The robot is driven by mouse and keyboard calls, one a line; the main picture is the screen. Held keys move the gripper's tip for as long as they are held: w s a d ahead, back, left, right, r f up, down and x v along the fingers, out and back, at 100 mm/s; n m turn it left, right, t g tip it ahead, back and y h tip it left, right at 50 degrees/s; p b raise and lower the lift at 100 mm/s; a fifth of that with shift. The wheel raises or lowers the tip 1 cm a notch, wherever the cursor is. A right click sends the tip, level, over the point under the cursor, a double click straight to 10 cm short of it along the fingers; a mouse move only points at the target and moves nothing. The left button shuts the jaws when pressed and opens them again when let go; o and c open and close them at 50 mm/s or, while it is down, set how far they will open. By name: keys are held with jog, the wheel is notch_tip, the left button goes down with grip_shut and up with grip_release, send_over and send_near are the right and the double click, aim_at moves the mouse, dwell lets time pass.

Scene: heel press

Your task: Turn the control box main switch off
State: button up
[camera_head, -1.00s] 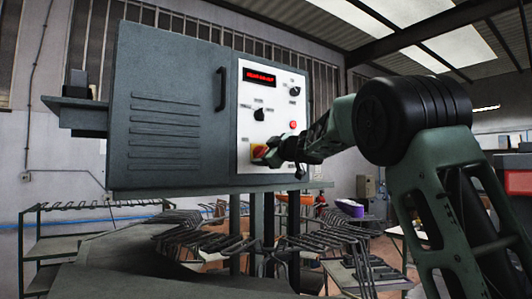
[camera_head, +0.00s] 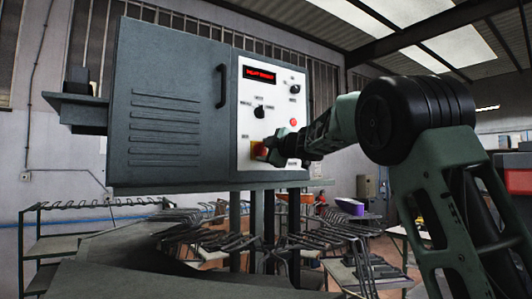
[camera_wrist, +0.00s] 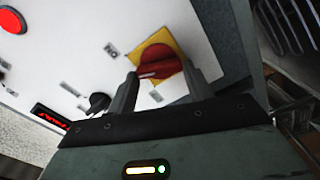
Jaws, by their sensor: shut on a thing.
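The control box (camera_head: 170,110) is a dark grey cabinet with a white control panel (camera_head: 270,88) on its right. The main switch is a red rotary knob on a yellow square plate at the panel's lower left; in the wrist view the knob (camera_wrist: 157,62) sits between my two fingers, its white mark pointing left in that picture. My gripper (camera_wrist: 160,78) is shut on the knob, and the yellow plate (camera_wrist: 172,92) shows around it. In the head view my gripper (camera_head: 268,149) covers most of the switch (camera_head: 258,151).
The panel also holds a lit red display (camera_head: 259,74), two black selector knobs (camera_head: 260,112) and a red button (camera_head: 293,122). Metal racks (camera_head: 270,238) stand below the box. The space right of the box is taken by my arm.

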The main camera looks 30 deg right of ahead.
jog(key=n, duration=0.2)
jog(key=n+b, duration=0.1)
jog(key=n, duration=0.1)
jog(key=n+b, duration=0.1)
jog(key=n, duration=0.1)
jog(key=shift+f+n, duration=0.3)
jog(key=n+b, duration=0.2)
jog(key=n, duration=0.2)
jog(key=shift+f, duration=0.1)
jog(key=shift+n+b, duration=0.4)
jog(key=shift+n, duration=1)
jog(key=o, duration=1)
jog(key=s+b, duration=0.1)
jog(key=s, duration=0.4)
jog(key=s+b, duration=0.2)
jog(key=s, duration=0.4)
jog(key=s+b, duration=0.1)
jog(key=s, duration=0.5)
jog(key=shift+s+d, duration=0.25)
jog(key=shift+d, duration=0.1)
